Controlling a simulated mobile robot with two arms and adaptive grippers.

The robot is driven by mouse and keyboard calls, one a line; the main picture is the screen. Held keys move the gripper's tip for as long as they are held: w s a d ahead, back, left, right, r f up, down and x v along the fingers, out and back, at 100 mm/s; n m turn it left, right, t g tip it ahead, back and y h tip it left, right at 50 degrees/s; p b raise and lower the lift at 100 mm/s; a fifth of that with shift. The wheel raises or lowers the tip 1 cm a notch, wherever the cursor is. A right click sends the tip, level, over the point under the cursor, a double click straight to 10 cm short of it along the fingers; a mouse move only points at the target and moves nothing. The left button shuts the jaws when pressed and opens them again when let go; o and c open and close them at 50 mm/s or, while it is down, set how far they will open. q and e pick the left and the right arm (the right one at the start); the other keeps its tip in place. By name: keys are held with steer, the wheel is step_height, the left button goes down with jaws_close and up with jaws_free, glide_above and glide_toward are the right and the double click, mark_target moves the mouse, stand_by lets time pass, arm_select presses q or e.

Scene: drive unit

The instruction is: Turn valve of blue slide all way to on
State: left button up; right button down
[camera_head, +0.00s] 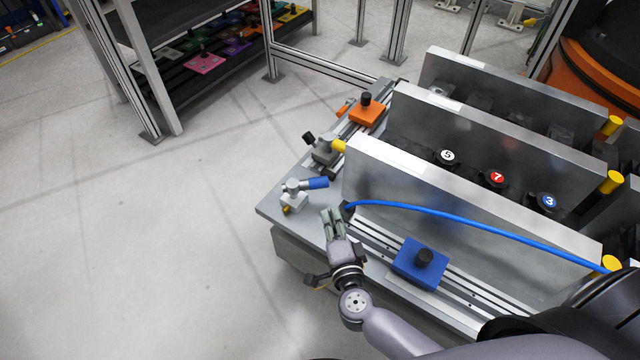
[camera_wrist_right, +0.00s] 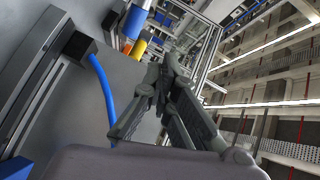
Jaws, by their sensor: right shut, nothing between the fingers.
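The blue slide (camera_head: 420,262) is a blue block with a black knob on a rail at the front right of the fixture; a blue corner of it shows in the wrist view (camera_wrist_right: 16,168). A valve with a blue handle (camera_head: 317,183) on a silver body (camera_head: 293,196) stands at the fixture's left corner. The handle points right in the head view. Its blue handle also shows in the wrist view (camera_wrist_right: 136,20). My right gripper (camera_head: 332,214) is shut and empty, just below and right of the valve, apart from it. My left gripper is not in view.
A blue hose (camera_head: 450,216) arcs from a black fitting beside my right gripper. Upright metal plates (camera_head: 470,220) stand to the right. A grey valve with a yellow handle (camera_head: 338,146) and an orange slide (camera_head: 367,112) lie behind. The floor left of the fixture is clear.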

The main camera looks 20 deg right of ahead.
steer(key=a+f+m+g, duration=0.1)
steer(key=f+m, duration=0.1)
steer(key=m, duration=0.1)
steer(key=b, duration=0.2)
glide_toward(316, 185)
steer(key=shift+g, duration=0.3)
steer(key=b+x, duration=0.1)
steer(key=x, duration=0.5)
steer(key=shift+r, duration=0.15)
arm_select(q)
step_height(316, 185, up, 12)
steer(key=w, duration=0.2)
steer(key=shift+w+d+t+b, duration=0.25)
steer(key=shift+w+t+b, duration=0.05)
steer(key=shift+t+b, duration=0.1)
arm_select(e)
steer(key=shift+w+d, duration=0.1)
steer(key=shift+w, duration=0.5)
